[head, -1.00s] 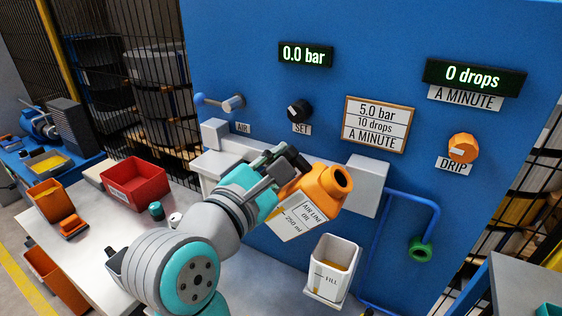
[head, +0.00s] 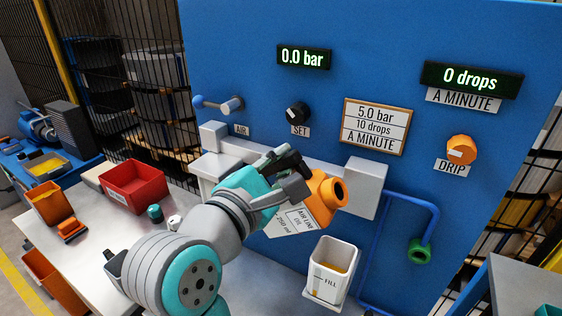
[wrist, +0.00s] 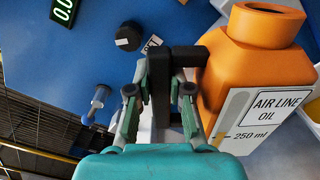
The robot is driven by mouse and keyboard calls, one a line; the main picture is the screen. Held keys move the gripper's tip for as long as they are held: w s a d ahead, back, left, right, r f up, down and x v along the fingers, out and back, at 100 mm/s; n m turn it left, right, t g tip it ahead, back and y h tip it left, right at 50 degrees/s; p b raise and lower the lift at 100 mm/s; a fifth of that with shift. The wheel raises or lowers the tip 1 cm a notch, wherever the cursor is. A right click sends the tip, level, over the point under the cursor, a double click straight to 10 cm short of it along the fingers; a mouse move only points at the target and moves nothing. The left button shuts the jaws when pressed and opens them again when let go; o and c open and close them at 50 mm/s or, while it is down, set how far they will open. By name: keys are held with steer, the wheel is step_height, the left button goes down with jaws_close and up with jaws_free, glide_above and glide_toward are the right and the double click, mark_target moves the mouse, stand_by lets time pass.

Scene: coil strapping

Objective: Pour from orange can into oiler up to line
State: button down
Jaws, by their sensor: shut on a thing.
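The orange can (head: 322,205) is held in the air, tilted with its open mouth towards the right, above and left of the oiler. Its label reads AIR LINE OIL, 250 ml, and shows in the wrist view too (wrist: 270,105). My gripper (head: 285,170) is shut on the can's black handle (wrist: 177,85). The oiler (head: 322,291) is a white open cup with a FILL mark on its front, below the white block. Some amber oil (head: 334,266) shows inside. No stream shows between can and oiler.
A blue panel carries the AIR lever (head: 230,104), SET knob (head: 297,113) and orange DRIP knob (head: 461,150). The displays read 0.0 bar and 0 drops. A white block (head: 366,188) and blue pipe (head: 432,215) are right of the can. A red bin (head: 135,187) stands at left.

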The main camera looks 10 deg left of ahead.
steer(key=shift+d+m, duration=0.2)
steer(key=shift+m, duration=0.4)
steer(key=shift+s, duration=0.1)
steer(key=shift+d+f+m, duration=0.15)
steer(key=shift+d+m, duration=0.05)
steer(key=shift+m, duration=0.4)
steer(key=shift+d, duration=0.1)
steer(key=shift+s+d+f+m, duration=0.15)
steer(key=shift+f+m, duration=0.05)
steer(key=shift+m, duration=0.3)
steer(key=shift+s+d+f+m, duration=0.1)
steer(key=shift+d+f+m, duration=0.25)
steer(key=shift+m, duration=0.25)
